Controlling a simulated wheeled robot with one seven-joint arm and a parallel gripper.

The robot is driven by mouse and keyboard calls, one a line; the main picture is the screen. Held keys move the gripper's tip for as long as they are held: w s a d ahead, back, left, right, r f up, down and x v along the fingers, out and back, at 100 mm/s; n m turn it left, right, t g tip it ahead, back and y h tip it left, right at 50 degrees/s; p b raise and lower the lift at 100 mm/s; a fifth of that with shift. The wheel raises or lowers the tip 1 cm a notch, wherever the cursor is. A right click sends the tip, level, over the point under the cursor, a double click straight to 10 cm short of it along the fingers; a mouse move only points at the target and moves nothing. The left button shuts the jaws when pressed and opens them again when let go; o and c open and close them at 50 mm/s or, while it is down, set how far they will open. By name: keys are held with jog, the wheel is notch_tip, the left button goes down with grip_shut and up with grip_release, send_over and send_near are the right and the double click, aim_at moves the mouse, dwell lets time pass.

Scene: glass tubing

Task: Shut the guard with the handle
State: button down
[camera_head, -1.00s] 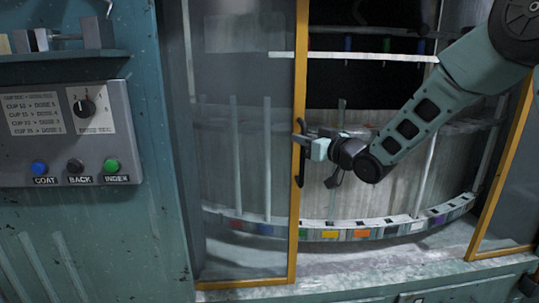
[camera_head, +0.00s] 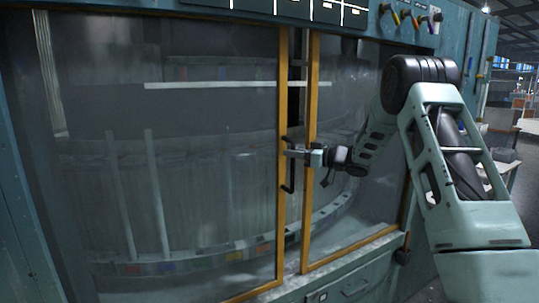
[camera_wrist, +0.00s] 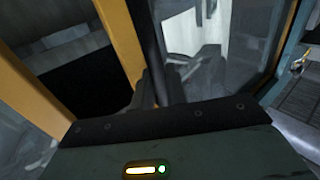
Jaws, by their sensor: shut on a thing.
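The guard (camera_head: 200,190) is a large clear sliding pane with a yellow edge post, in the left and middle of the head view. Its dark vertical handle (camera_head: 291,178) stands on that post. My gripper (camera_head: 292,153) is shut on the handle, reaching in from the right. A second yellow-framed pane (camera_head: 345,215) stands to the right, and a narrow dark gap separates the two yellow posts. In the wrist view, the dark handle bar (camera_wrist: 150,35) runs down to my fingers, beside a yellow post (camera_wrist: 122,40); the fingertips are partly hidden.
Behind the panes is a curved rack with coloured tags (camera_head: 165,267). A panel with levers (camera_head: 405,15) is above at the right. A ledge (camera_head: 355,255) runs below the panes. Open floor and a table (camera_head: 500,140) lie at the far right.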

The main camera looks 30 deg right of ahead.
jog(key=d, duration=0.5)
jog(key=shift+s+r, duration=0.1)
jog(key=shift+d, duration=0.15)
jog(key=c, duration=1.5)
grip_release()
jog(key=shift+d, duration=0.1)
jog(key=b+v, duration=0.5)
jog(key=v, duration=1.2)
jog(key=shift+s, duration=0.2)
